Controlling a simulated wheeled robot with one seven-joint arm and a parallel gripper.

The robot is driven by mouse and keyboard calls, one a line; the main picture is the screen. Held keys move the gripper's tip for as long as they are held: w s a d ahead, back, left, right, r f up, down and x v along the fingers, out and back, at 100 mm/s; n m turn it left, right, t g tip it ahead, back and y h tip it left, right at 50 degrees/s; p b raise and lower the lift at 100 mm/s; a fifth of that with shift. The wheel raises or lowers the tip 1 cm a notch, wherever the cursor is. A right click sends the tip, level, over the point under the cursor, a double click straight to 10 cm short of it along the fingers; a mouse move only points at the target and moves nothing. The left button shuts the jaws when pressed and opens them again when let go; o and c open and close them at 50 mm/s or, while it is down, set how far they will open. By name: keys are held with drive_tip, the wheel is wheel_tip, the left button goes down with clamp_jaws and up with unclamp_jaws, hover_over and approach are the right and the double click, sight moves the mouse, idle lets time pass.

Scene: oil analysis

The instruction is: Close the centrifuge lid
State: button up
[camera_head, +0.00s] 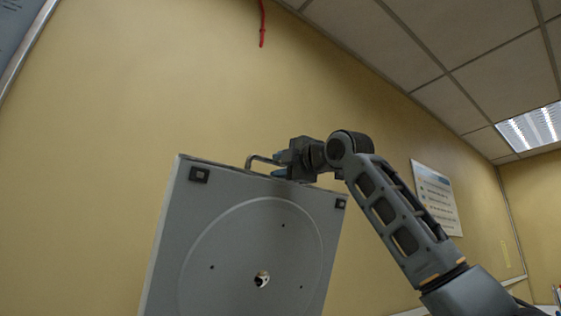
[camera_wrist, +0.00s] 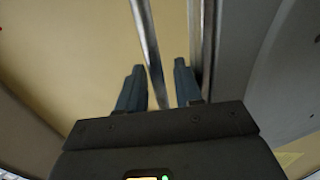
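The grey centrifuge lid (camera_head: 230,225) stands raised in the head view, its inner face with a round recess and central hole facing me. A metal bar handle (camera_head: 257,158) runs along its top edge. My gripper (camera_head: 281,166) is at this handle, at the lid's upper edge. In the wrist view, the handle bar (camera_wrist: 147,40) passes between the two fingers of my gripper (camera_wrist: 158,80), with gaps visible on both sides. The fingers are open around the bar. The lid's grey side (camera_wrist: 238,60) shows at the right there. The centrifuge body is out of view.
A yellow wall (camera_head: 110,100) stands behind the lid. A red hose-like thing (camera_head: 262,25) hangs high on it, and a white poster (camera_head: 436,195) is at the right. The space left of the lid looks clear.

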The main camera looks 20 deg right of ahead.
clamp_jaws()
idle(0.3)
drive_tip(key=shift+w, duration=0.1)
